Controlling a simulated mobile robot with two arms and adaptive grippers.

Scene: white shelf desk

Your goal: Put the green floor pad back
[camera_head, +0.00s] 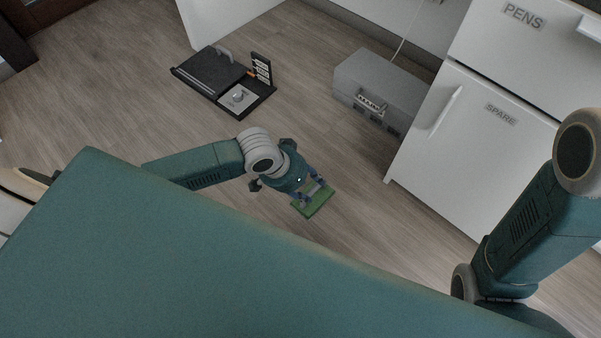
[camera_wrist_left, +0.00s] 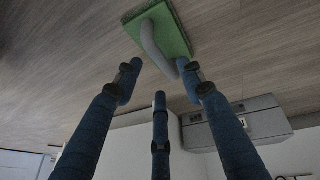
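The green floor pad (camera_head: 318,204) is a flat green block with a grey handle, lying on the floor in the head view. It also shows in the left wrist view (camera_wrist_left: 172,30), where its curved grey handle (camera_wrist_left: 153,45) points toward my fingers. My left gripper (camera_head: 309,192) is over the pad in the head view, partly covering it. In the left wrist view the gripper (camera_wrist_left: 162,85) has its fingers spread, with the handle's near end close to the gap between the tips. I see no firm grip on it. My right gripper is out of view.
A black tray with a raised labelled panel (camera_head: 225,80) lies on the floor further back. A grey box (camera_head: 380,85) stands right of it, beside a white cabinet with drawers labelled PENS and SPARE (camera_head: 490,120). The floor around the pad is clear.

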